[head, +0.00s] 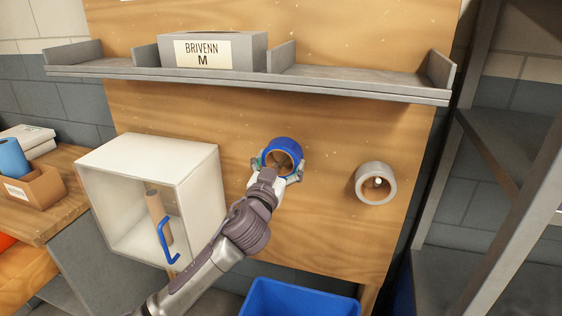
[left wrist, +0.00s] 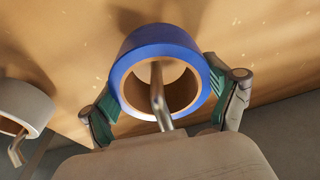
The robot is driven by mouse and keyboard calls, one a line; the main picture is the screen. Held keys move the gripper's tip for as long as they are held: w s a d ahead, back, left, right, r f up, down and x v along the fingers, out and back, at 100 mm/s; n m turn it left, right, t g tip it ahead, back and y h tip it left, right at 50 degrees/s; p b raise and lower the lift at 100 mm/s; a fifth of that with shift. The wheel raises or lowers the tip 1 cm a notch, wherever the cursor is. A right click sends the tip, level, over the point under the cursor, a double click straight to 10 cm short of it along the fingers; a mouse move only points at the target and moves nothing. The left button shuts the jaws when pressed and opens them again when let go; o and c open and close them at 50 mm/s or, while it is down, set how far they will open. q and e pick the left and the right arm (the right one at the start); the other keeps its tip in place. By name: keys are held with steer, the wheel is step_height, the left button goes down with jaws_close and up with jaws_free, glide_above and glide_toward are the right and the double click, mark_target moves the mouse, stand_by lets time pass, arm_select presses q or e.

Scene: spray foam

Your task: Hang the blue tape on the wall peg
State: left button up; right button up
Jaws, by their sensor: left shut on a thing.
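The blue tape (head: 283,145) is a roll held up against the wooden wall panel, with its hole facing me. My left gripper (head: 279,166) has its fingers on either side of the roll and is shut on it. In the left wrist view, the blue tape (left wrist: 152,38) sits between the green finger pads. A bent metal wall peg (left wrist: 158,98) shows through the hole of the roll, with its tip toward the camera. I cannot tell whether the roll's rim rests on the peg. My right gripper is not in view.
A grey tape roll (head: 362,188) hangs on another peg to the right. A white open box (head: 150,150) with a blue hook is at the left. A grey shelf (head: 350,84) with a box labelled BRIVENN (head: 212,52) runs above. A blue bin (head: 300,300) stands below.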

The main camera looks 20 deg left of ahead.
mark_target(281, 173)
arm_select(q)
steer(key=shift+f+b, duration=0.55)
steer(key=shift+f, duration=0.2)
steer(key=shift+f+b, duration=0.6)
steer(key=shift+f, duration=0.15)
stand_by(0.4)
steer(key=o, duration=1)
steer(key=shift+o, duration=0.2)
steer(key=s+p, duration=0.2)
steer(key=s, duration=0.9)
steer(key=shift+a, duration=0.2)
stand_by(0.8)
